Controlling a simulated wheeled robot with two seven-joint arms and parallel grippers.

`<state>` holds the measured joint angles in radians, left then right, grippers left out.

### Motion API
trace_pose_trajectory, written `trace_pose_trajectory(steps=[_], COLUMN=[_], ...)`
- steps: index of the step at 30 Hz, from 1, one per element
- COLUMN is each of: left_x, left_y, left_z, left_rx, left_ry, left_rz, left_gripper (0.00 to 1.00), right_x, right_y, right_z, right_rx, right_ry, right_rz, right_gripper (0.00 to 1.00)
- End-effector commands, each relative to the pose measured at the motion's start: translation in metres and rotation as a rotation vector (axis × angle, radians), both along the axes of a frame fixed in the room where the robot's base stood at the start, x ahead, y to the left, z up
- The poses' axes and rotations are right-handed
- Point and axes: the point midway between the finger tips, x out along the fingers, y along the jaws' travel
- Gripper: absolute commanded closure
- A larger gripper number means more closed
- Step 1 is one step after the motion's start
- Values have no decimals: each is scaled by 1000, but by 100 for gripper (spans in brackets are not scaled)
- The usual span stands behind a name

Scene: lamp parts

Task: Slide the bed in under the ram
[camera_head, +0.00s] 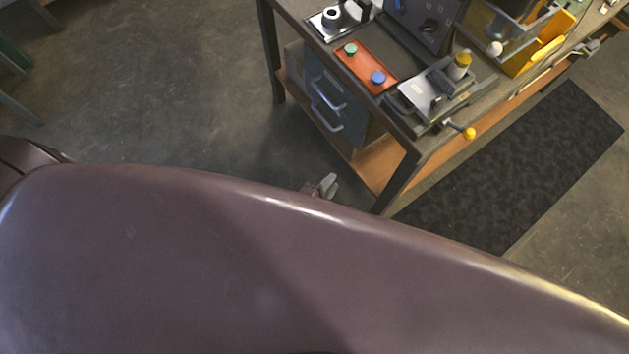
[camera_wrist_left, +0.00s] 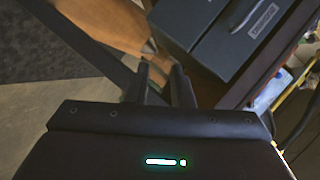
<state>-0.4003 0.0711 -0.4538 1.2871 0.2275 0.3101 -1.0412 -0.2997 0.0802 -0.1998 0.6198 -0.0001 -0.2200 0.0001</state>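A grey sliding bed (camera_head: 425,91) sits on the workbench, with a lever ending in a yellow knob (camera_head: 469,133) at the bench's front edge. A yellow-topped cylinder (camera_head: 461,62) stands on the bed. Behind it is a dark machine with knobs (camera_head: 428,22), cut by the top edge; I cannot make out the ram. My left gripper (camera_head: 328,186) is low in front of the bench, partly hidden by my arm and well apart from the bed. In the left wrist view its two fingers (camera_wrist_left: 161,86) stand apart with nothing between them. My right gripper is out of view.
A red tray (camera_head: 367,66) with green and blue pieces lies left of the bed. A blue-grey drawer unit (camera_head: 335,108) with handles stands under the bench; a labelled dark box (camera_wrist_left: 225,35) shows in the wrist view. A dark mat (camera_head: 520,165) covers the floor in front.

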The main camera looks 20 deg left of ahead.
Motion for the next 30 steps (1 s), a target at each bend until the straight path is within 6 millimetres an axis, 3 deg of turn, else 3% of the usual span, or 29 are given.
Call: trace_pose_trajectory(steps=[6, 13, 27, 30], left_x=[-15, -28, -33, -33], left_y=[15, 27, 32, 32], left_z=[-39, -67, -76, -76], left_rx=[-49, -88, -103, -103], left_ry=[122, 215, 247, 247], left_rz=[42, 82, 98, 98], left_gripper=[79, 79, 79, 66], right_x=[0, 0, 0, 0], right_y=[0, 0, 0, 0], right_z=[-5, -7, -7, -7], right_rx=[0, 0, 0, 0], right_ry=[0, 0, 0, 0], right_rz=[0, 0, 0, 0], right_gripper=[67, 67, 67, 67])
